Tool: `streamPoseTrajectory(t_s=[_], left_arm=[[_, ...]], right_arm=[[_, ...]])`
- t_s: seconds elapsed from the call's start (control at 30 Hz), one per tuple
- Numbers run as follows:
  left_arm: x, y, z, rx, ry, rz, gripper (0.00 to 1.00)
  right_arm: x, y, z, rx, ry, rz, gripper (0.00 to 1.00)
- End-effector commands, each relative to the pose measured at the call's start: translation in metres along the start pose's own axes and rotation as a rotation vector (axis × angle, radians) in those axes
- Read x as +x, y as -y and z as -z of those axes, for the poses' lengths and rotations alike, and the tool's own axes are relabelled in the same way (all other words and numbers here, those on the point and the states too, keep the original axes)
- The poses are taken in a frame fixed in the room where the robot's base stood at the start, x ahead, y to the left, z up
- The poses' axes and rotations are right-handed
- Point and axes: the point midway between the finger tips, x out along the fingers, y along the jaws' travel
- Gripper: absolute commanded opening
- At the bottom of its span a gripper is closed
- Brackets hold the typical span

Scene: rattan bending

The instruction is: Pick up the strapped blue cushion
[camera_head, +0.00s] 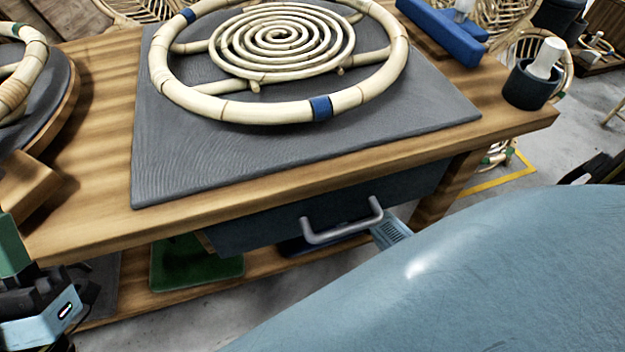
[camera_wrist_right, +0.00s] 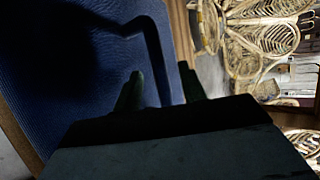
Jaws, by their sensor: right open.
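A dark blue woven surface (camera_wrist_right: 90,75), which appears to be the blue cushion, fills the left of the right wrist view. A dark bent band crosses it; I cannot tell strap from shadow. In the head view a dark blue edge (camera_head: 312,244) shows on the lower shelf behind the drawer handle, mostly hidden. My right gripper (camera_wrist_right: 161,82) is open, its two fingers apart in front of the blue surface. I cannot tell whether they touch it. My left gripper (camera_head: 40,305) is partly in view at the lower left, its fingers not clear.
A drawer handle (camera_head: 341,222) sticks out above the lower shelf. A green cushion (camera_head: 195,265) lies on that shelf. The workbench above holds a grey mat (camera_head: 200,165) with a rattan hoop (camera_head: 270,112). A dark cup (camera_head: 528,88) stands at the right end.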

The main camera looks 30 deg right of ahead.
Motion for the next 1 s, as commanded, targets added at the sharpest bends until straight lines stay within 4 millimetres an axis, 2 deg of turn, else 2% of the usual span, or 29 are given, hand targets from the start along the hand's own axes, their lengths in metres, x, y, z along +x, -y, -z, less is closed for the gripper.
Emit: streamPoseTrajectory(t_s=[0.03, 0.33, 1.0], left_arm=[[0.0001, 0.0, 0.0, 0.0, 0.001, 0.0, 0.45], [0.0, 0.0001, -0.0004, 0.001, 0.002, 0.0, 0.45], [0.0031, 0.0002, -0.0032, 0.0, 0.038, 0.001, 0.45]], right_arm=[[0.0, 0.0002, -0.0002, 0.0, 0.0, 0.0, 0.39], [0.0, 0.0001, -0.0003, 0.0, 0.001, 0.0, 0.0], [-0.002, 0.0054, -0.002, -0.001, 0.002, 0.002, 0.0]])
